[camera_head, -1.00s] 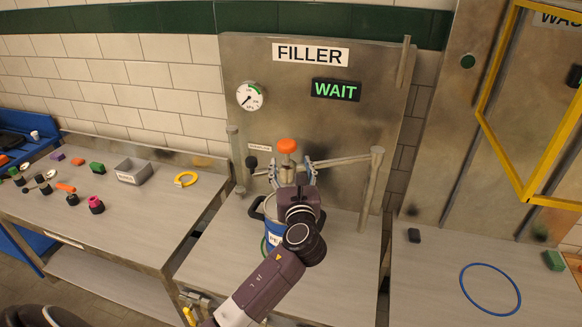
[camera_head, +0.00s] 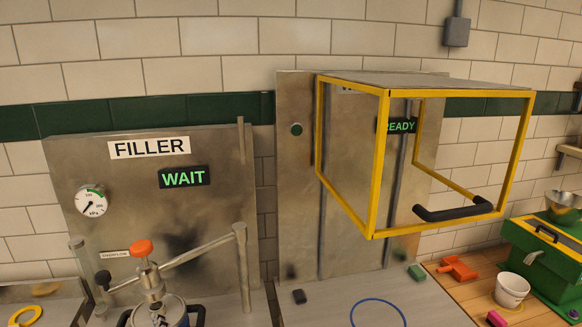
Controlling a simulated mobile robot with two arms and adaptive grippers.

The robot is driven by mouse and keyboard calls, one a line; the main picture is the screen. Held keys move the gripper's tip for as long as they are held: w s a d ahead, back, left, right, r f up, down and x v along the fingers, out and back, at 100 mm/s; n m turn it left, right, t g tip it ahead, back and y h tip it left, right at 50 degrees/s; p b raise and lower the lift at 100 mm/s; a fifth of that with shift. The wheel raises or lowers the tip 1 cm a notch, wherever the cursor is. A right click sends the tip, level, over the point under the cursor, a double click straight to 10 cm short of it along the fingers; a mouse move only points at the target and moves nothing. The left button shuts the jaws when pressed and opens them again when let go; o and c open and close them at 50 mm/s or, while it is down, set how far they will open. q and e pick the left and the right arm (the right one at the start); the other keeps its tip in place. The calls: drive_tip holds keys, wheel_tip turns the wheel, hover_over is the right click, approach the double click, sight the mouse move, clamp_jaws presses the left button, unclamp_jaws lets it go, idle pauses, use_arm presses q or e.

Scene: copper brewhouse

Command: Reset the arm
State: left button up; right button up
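Neither of my grippers shows in the head view, and no part of my arms is in view. The steel filler panel (camera_head: 100,225) stands at the left, with a green WAIT display (camera_head: 184,177) and a round gauge (camera_head: 91,201). Below the head, the top of a keg (camera_head: 168,318) with black handles is cut off by the lower edge.
A yellow-framed hood (camera_head: 380,165) with a black handle (camera_head: 453,212) juts out at the right; a READY display (camera_head: 402,126) shows behind it. A blue ring (camera_head: 378,312) lies on the steel bench. A white cup (camera_head: 512,289) and green machine (camera_head: 545,262) stand far right.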

use_arm(q)
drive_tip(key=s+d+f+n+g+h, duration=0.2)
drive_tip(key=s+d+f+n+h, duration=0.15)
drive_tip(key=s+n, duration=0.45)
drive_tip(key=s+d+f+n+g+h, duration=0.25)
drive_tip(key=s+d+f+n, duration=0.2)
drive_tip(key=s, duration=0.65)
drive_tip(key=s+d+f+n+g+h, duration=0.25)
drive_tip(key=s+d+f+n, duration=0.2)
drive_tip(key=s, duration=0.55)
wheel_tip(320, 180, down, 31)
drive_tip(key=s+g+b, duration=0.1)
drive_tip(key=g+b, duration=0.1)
drive_tip(key=b, duration=0.4)
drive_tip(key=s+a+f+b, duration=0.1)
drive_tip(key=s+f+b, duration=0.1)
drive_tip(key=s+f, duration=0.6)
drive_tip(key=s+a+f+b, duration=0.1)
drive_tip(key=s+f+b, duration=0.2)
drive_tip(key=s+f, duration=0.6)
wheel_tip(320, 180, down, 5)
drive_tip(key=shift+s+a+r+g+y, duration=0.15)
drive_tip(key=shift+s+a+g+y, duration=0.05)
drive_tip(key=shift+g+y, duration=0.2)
